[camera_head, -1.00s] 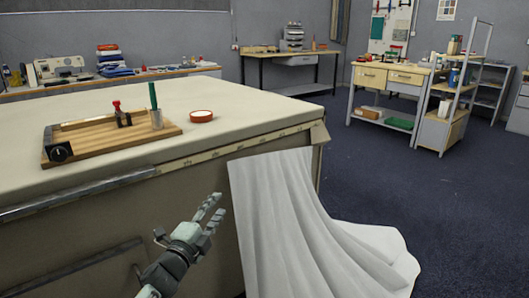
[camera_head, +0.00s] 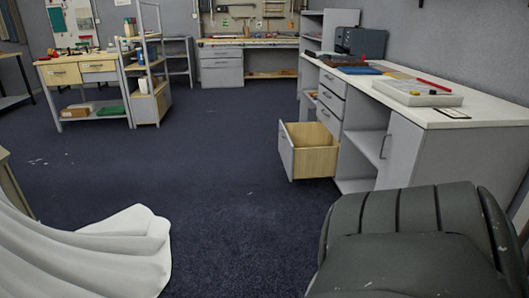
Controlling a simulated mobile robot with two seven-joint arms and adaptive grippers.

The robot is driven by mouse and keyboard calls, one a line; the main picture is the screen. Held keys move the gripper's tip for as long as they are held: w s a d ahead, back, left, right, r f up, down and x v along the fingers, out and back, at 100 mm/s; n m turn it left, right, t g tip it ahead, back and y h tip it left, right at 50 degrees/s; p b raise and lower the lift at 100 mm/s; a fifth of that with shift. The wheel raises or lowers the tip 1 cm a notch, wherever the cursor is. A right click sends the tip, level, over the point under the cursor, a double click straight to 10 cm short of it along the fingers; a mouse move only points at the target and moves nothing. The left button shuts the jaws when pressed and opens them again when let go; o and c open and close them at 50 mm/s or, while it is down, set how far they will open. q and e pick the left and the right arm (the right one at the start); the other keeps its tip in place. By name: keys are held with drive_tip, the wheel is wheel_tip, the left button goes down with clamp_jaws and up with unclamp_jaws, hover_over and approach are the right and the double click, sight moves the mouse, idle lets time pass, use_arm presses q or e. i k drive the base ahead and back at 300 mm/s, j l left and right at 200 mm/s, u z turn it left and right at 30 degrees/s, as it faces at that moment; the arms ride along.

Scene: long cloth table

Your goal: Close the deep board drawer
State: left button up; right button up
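A deep drawer (camera_head: 308,150) stands pulled well out from the low part of a grey cabinet desk on the right side of the head view. It has a grey front facing left and pale wooden sides, and its inside looks empty from here. Two shallower drawers (camera_head: 332,90) above it look shut. Neither of my grippers is in view now.
A dark padded chair (camera_head: 410,240) fills the near right, in front of the cabinet desk (camera_head: 440,155). White cloth (camera_head: 90,255) hangs to the floor at near left. Blue carpet (camera_head: 200,160) lies clear between them. A shelf cart (camera_head: 150,100) and workbench (camera_head: 85,75) stand behind.

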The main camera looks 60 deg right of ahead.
sight(306, 150)
drive_tip(key=i+j+z, duration=0.1)
drive_tip(key=z, duration=1.2)
drive_tip(key=j+z, duration=0.35)
drive_tip(key=i+j+z, duration=0.1)
drive_tip(key=j+z, duration=0.45)
drive_tip(key=z, duration=0.15)
